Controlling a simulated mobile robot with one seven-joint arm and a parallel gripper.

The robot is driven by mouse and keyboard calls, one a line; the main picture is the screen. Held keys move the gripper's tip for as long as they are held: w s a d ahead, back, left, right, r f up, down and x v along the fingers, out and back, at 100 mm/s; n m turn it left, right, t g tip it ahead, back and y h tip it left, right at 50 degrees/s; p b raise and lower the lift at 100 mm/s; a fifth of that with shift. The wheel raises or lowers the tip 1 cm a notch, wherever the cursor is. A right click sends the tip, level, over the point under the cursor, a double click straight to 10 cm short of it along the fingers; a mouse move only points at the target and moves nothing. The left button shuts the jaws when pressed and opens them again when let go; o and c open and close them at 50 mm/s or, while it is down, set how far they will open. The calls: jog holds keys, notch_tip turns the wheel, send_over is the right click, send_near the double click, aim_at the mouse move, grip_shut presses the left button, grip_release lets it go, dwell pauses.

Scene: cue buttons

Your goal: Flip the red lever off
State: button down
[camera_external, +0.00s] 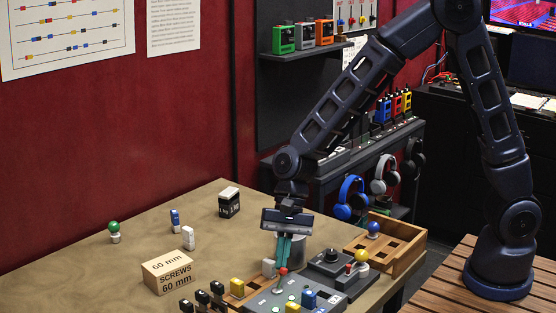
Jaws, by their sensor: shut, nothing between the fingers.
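The red lever (282,271) has a red tip on a pale stem and stands on a grey button panel (262,303) at the bottom middle of the external view. My gripper (284,263) points straight down with its teal fingers together and nothing between them. The fingertips are right above or behind the red tip; I cannot tell whether they touch it. The exact tilt of the lever is hard to make out. A blue button block (308,299) and small lit green buttons are on the same panel.
A screws carton (168,271) and small blocks stand left.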

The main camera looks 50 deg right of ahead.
jog(key=shift+a+r, duration=0.1)
jog(key=shift+a, duration=0.05)
jog(key=shift+a+r+h, duration=0.2)
jog(key=shift+a+h, duration=0.25)
jog(key=shift+h, duration=0.3)
jog(key=shift+a+r+h, duration=0.2)
jog(key=shift+a+h, duration=0.25)
jog(key=shift+h, duration=0.3)
jog(key=a+h, duration=0.1)
jog(key=h, duration=0.1)
jog(key=a+h, duration=0.1)
jog(key=h, duration=0.1)
jog(key=shift+a+r+m, duration=0.15)
jog(key=shift+m, duration=0.15)
jog(key=shift+r, duration=0.1)
jog(key=shift+r, duration=0.75)
jog(key=a+v, duration=0.2)
jog(key=v, duration=0.7)
jog(key=shift+r, duration=0.2)
